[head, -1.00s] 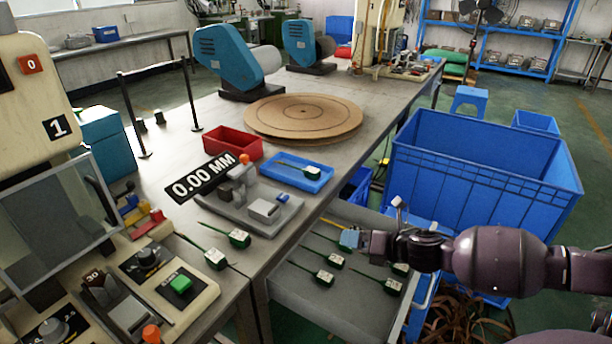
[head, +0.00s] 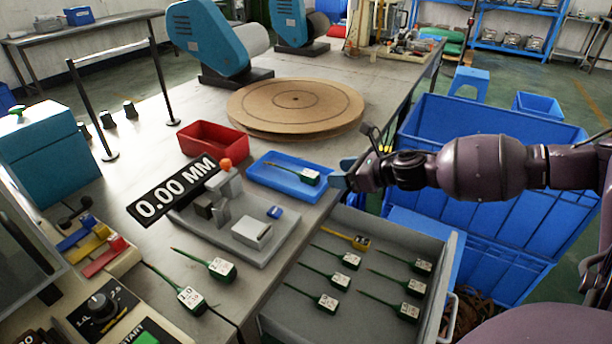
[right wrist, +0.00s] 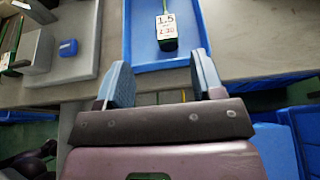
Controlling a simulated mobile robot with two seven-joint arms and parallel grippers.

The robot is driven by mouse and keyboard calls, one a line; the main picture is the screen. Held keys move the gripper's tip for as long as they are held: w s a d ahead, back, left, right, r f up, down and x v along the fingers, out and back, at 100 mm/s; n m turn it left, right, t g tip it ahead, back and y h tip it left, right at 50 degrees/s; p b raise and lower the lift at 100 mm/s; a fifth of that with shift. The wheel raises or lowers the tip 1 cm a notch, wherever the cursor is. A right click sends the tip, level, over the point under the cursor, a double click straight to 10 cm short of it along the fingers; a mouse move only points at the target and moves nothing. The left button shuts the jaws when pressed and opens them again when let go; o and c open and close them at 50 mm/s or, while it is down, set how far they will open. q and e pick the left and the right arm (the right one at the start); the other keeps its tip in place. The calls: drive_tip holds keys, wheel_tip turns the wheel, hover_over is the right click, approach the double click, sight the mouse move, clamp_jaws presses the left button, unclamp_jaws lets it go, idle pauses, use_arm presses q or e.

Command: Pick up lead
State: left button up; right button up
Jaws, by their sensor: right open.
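A green lead with a white label lies in the blue tray (head: 262,176) on the table; its labelled end (head: 309,177) points right in the head view. In the right wrist view this lead (right wrist: 167,28) lies ahead of the fingers, its label reading 1.5. My right gripper (right wrist: 160,82) is open and empty at the tray's near edge, pointing toward the lead without touching it. In the head view the right gripper (head: 340,182) is beside the tray's right end. Two more green leads (head: 220,268) lie on the table front. My left gripper is not in view.
An open grey drawer (head: 375,325) holds several green leads and one yellow lead (head: 358,241). A grey measuring fixture (head: 270,240) with a 0.00 MM display stands left of the tray. A red bin (head: 212,138) and a cardboard disc (head: 295,105) are behind.

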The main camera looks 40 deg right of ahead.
sight(311, 174)
drive_tip(key=x, duration=0.1)
drive_tip(key=b+x, duration=0.1)
drive_tip(key=x, duration=0.1)
drive_tip(key=shift+w+f, duration=0.1)
drive_tip(key=shift+f, duration=0.35)
drive_tip(key=shift+w+a+b, duration=0.15)
drive_tip(key=shift+w+b, duration=0.15)
drive_tip(key=shift+w, duration=0.15)
drive_tip(key=shift+w+f, duration=0.15)
drive_tip(key=shift+w+a+f+b, duration=0.15)
drive_tip(key=shift+w+f+b, duration=0.65)
drive_tip(key=shift+w+b, duration=0.1)
drive_tip(key=shift+b+x, duration=0.45)
drive_tip(key=shift+x, duration=0.45)
drive_tip(key=shift+w+r, duration=0.25)
drive_tip(key=shift+w, duration=0.25)
drive_tip(key=c, duration=1)
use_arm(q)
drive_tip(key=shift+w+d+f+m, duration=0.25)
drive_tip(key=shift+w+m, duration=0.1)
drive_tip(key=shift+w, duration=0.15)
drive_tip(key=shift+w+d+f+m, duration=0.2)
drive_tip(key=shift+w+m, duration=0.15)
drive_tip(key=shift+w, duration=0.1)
